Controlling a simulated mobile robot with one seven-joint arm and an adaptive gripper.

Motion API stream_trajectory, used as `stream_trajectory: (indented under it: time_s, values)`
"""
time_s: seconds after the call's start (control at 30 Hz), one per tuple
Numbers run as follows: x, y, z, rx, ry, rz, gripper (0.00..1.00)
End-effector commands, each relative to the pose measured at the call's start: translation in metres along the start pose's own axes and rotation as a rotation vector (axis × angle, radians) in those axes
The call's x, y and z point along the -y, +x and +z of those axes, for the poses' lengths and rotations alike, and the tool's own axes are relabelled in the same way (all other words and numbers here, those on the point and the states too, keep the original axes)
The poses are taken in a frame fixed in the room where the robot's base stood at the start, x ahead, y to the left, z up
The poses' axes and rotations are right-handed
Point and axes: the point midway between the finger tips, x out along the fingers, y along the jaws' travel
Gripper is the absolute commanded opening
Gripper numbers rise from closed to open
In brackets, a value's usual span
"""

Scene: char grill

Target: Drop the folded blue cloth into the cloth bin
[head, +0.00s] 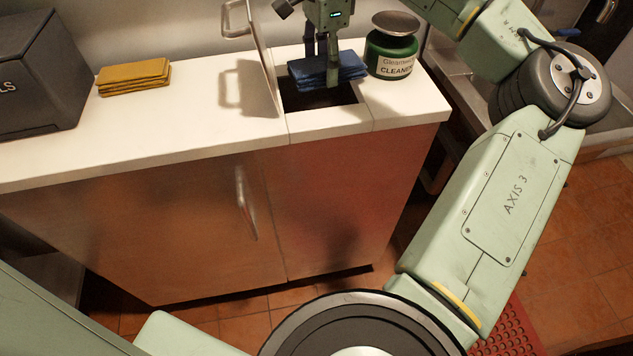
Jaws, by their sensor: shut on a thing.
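The folded blue cloth (345,66) is held in my gripper (322,72), which is shut on it. The cloth is over a dark square opening (318,98) in the white counter, which looks like the cloth bin. The cloth hides the back part of the opening. How far the cloth is above the opening's rim is hard to tell from this angle. A raised lid (262,60) with a handle stands upright along the left side of the opening.
A green cleaner jar (391,52) with a grey lid stands close to the right of the opening. Folded yellow cloths (134,77) and a dark box (38,85) are on the left of the counter (200,110). The counter between yellow cloths and lid is clear.

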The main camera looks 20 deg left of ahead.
Motion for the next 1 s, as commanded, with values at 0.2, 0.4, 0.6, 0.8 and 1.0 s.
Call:
stream_trajectory:
  time_s: [0.2,0.4,0.6,0.8,1.0]
  values:
    - [0.0001,0.0034,0.0002,0.000,0.000,-0.001,0.30]
    - [0.0001,0.0032,0.0002,0.000,0.000,-0.001,0.63]
    - [0.0001,0.0033,0.0002,0.000,0.000,-0.001,0.76]
    - [0.0001,0.0034,0.0002,0.001,0.000,-0.001,0.79]
    - [0.0003,0.0011,0.0002,0.000,0.000,-0.001,0.79]
